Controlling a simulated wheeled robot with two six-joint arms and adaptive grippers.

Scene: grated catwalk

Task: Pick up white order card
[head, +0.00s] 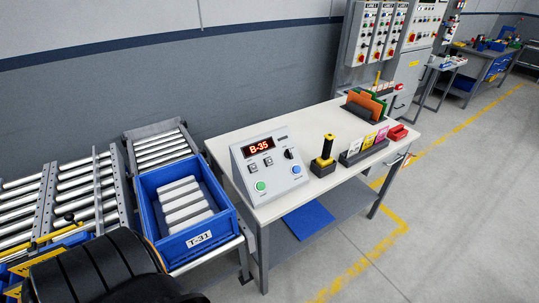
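A white card (355,148) stands upright at the left end of a small dark card holder (366,154) on the workbench. A yellow card (369,140), a pink card (382,133) and a red item stand to its right. The print on the white card is too small to read. Neither of my grippers shows in the head view. A dark ribbed shape at the lower left appears to be part of my own arm.
The light workbench (290,212) carries a control box (268,165) reading B-35, a black-and-yellow handled tool (325,157) and a file rack (366,107). Left are a blue crate (205,238) with white bars and roller conveyors (55,205). Floor at right is clear.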

